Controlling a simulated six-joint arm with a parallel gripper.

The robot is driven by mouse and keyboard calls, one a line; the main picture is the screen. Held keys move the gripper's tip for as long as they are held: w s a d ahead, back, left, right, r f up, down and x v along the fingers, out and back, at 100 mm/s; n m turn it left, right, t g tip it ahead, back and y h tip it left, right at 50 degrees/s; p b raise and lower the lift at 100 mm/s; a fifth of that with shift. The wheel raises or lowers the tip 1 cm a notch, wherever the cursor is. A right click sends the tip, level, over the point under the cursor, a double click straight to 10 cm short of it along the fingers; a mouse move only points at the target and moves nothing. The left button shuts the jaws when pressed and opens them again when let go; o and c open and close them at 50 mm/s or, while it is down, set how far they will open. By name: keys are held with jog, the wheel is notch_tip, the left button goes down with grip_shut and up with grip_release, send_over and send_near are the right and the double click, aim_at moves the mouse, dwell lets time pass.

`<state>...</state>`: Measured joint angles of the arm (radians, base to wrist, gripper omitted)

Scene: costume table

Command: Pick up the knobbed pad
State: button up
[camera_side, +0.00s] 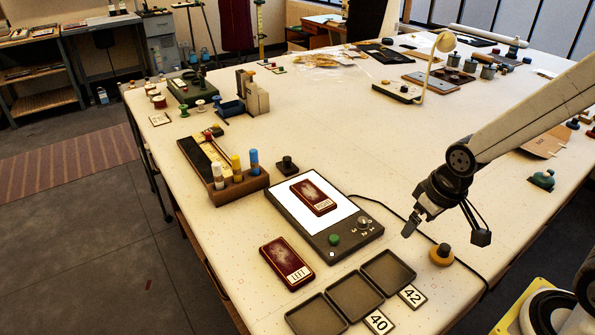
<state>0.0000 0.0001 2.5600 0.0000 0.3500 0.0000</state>
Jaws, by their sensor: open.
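Several low things carry knobs, and I cannot tell for sure which is the knobbed pad. A yellow round pad with a dark knob (441,256) sits on the table at the right front. A dark pad with a black knob (287,166) sits behind the light box. A green knobbed piece (542,180) lies near the right table edge. My gripper (411,224) is open and empty, hanging above the table between the light box and the yellow pad. It points down and to the left, apart from all of them.
The light box (338,249) bears a dark red case (314,196); another red case (287,263) lies in front. Shallow trays (353,296) with number cards stand at the front. A wooden rack (238,187) with capped bottles is at left. A black cable runs near the yellow pad. The table's middle is clear.

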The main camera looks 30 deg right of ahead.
jog(key=n+t+y, duration=0.2)
jog(key=n+t, duration=0.1)
jog(key=n, duration=0.2)
send_near(288, 157)
jog(key=f, duration=0.1)
jog(key=w+f, duration=0.1)
jog(key=f, duration=0.1)
jog(key=shift+f, duration=0.1)
jog(key=shift+x, duration=1.2)
jog(key=shift+a+f, duration=0.1)
jog(key=shift+f, duration=0.05)
jog(key=shift+x, duration=2.5)
jog(key=shift+w+a, duration=0.1)
jog(key=shift+w, duration=0.05)
jog(key=c, duration=1.1)
